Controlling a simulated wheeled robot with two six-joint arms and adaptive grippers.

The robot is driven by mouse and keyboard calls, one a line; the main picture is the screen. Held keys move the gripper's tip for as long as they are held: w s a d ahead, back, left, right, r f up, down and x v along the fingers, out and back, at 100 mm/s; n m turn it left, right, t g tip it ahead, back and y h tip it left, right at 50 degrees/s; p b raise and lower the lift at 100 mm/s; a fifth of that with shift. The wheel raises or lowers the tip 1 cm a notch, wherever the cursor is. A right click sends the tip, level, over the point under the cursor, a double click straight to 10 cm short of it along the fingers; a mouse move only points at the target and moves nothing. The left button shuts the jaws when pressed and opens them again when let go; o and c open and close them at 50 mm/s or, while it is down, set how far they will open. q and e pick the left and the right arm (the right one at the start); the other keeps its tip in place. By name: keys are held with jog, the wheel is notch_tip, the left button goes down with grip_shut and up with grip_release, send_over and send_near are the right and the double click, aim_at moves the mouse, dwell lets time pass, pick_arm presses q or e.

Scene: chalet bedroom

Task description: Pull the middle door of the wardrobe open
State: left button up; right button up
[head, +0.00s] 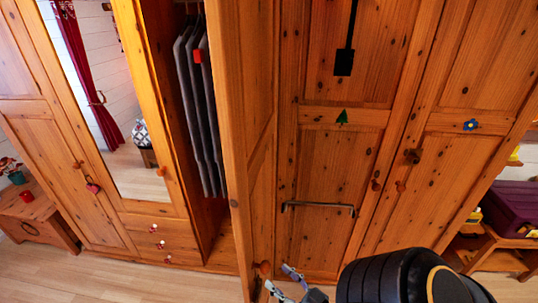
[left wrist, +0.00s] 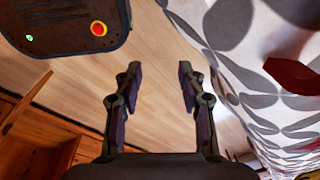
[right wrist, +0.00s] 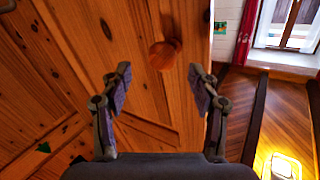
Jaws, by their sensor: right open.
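The wardrobe (head: 340,180) is pine. Its middle door (head: 238,150) stands swung out toward me, seen nearly edge-on, with grey clothes (head: 195,110) hanging in the compartment to its left. The door's round wooden knob (head: 263,268) is low in the head view, just left of my right gripper (head: 281,281). In the right wrist view the knob (right wrist: 163,55) lies ahead of the right gripper's (right wrist: 160,85) fingertips, in the gap between them, and the jaws are open and empty. My left gripper (left wrist: 156,75) is open and empty over the floor, away from the wardrobe.
A mirror door (head: 100,90) and drawers (head: 160,238) are left of the open compartment. Shut doors with a metal bar handle (head: 318,207) are to the right. A purple box (head: 505,208) is on a low shelf at the right. A patterned cover (left wrist: 250,70) is beside my left gripper.

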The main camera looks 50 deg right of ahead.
jog(key=s, duration=0.6)
jog(key=shift+s, duration=0.1)
dwell(0.3)
notch_tip(320, 180, down, 26)
jog(key=s+d+n+g+b, duration=0.2)
jog(key=g+b, duration=0.1)
jog(key=g, duration=0.4)
jog(key=s+a+f+g+b, duration=0.1)
jog(key=s+a+f+g, duration=0.1)
jog(key=f, duration=0.5)
jog(key=s+a+f+g+b, duration=0.1)
jog(key=s+a+f+g, duration=0.2)
jog(key=s+f+g, duration=0.1)
jog(key=s+a+f+g, duration=0.2)
jog(key=s+f+g, duration=0.1)
jog(key=f, duration=0.6)
jog(key=shift+s+a+f+n+g+b, duration=0.3)
jog(key=shift+s+a+n+g+b, duration=0.1)
jog(key=shift+s, duration=0.45)
jog(key=shift+s+d, duration=0.1)
